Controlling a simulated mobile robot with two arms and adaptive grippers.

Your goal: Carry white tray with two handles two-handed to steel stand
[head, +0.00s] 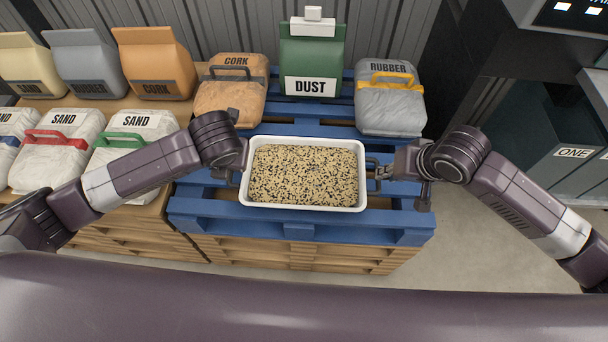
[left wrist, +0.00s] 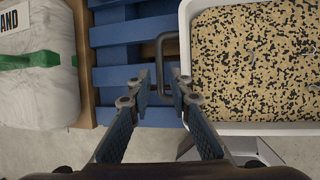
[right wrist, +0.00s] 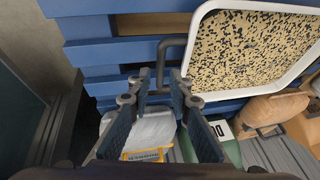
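The white tray (head: 304,208) is full of tan and black granules and looks level over the blue pallet. A dark loop handle stands out from each short side. My left gripper (left wrist: 160,76) is at the tray's left handle (left wrist: 160,42), its fingers apart on either side of the bar. My right gripper (right wrist: 160,74) is likewise at the right handle (right wrist: 162,46), fingers spread around the bar. I cannot see either gripper pressing on its handle. I cannot make out a steel stand in the head view.
The blue pallet (head: 300,231) lies on wooden pallets. Behind the tray stand a CORK bag (head: 232,98), a green DUST bag (head: 311,60) and a RUBBER bag (head: 390,105). SAND bags (head: 135,128) are at left. A dark ONE bin (head: 560,165) stands at right.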

